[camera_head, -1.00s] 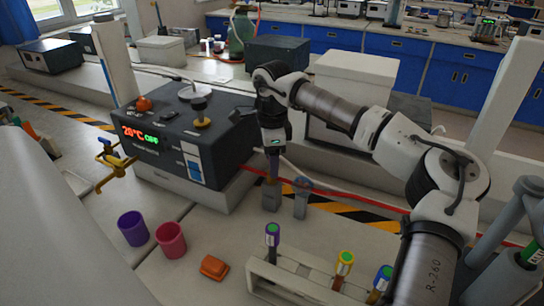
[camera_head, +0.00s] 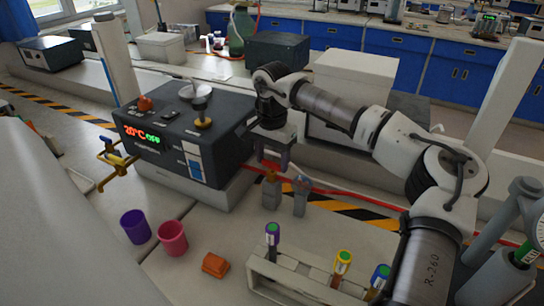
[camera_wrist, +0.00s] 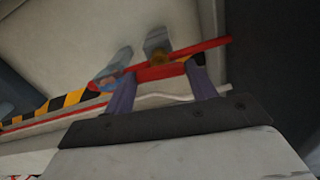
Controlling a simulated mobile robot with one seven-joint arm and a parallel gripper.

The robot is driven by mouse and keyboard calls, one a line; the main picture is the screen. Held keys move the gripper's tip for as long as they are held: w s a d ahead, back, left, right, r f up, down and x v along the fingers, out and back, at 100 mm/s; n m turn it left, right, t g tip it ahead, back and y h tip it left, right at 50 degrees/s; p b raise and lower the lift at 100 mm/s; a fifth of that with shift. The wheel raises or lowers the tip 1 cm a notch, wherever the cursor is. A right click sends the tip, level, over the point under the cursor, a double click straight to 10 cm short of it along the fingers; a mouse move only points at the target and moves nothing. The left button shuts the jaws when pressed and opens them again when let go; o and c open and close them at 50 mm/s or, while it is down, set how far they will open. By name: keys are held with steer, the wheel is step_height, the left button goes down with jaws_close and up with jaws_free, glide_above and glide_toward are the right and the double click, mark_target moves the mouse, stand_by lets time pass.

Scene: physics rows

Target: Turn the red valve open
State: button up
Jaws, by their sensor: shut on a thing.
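My gripper (camera_head: 272,167) points down beside the grey device, just above two small fittings. In the wrist view, its two purple-grey fingers (camera_wrist: 160,78) are spread wide. A short red bar, which looks like the red valve's handle (camera_wrist: 158,72), lies between the fingertips, and the gripper is shut on it. In the head view the handle is hard to tell from the red hose behind. An orange-brown-topped fitting (camera_head: 271,190) stands just below the gripper. A blue-grey fitting (camera_head: 300,196) stands to its right.
The grey device (camera_head: 185,135) reads 20°C OFF and has a yellow tap (camera_head: 112,165). A tube rack (camera_head: 300,276), purple cup (camera_head: 135,227), pink cup (camera_head: 173,238) and orange block (camera_head: 215,265) stand in front.

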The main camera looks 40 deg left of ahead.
mark_target(272, 162)
steer(key=shift+r+n, duration=0.1)
steer(key=shift+n, duration=0.5)
steer(key=o, duration=1)
steer(key=shift+r+b, duration=0.85)
steer(key=shift+r, duration=6.05)
